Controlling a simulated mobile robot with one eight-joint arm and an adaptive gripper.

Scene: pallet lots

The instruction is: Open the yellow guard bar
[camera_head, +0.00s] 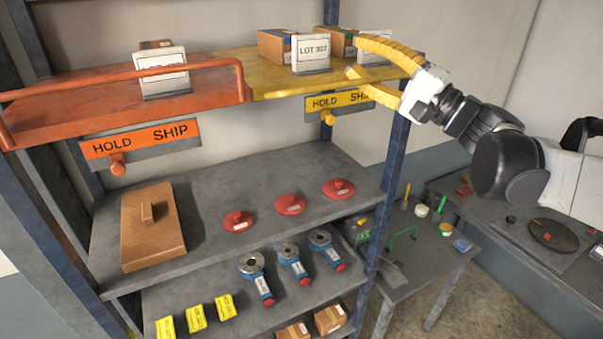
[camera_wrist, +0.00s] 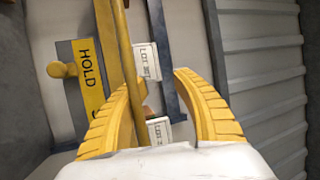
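The yellow guard bar (camera_wrist: 124,50) runs lengthwise through the wrist view, along the yellow shelf edge, and passes close to the left fingertip. I cannot tell whether they touch. In the head view I cannot clearly separate the bar from the yellow shelf (camera_head: 280,80) and yellow fingers. My gripper (camera_head: 355,58) is at the right end of that shelf, fingers spread apart with nothing clearly held. It also shows open in the wrist view (camera_wrist: 153,85). A yellow HOLD/SHIP plate (camera_head: 338,101) with a yellow knob (camera_head: 328,118) hangs below the shelf edge.
An orange guard bar (camera_head: 120,75) fronts the orange shelf (camera_head: 70,105) on the left. Cartons (camera_head: 274,45) and a LOT 307 card (camera_head: 311,54) stand on the yellow shelf. A blue rack post (camera_head: 392,165) is just below my gripper.

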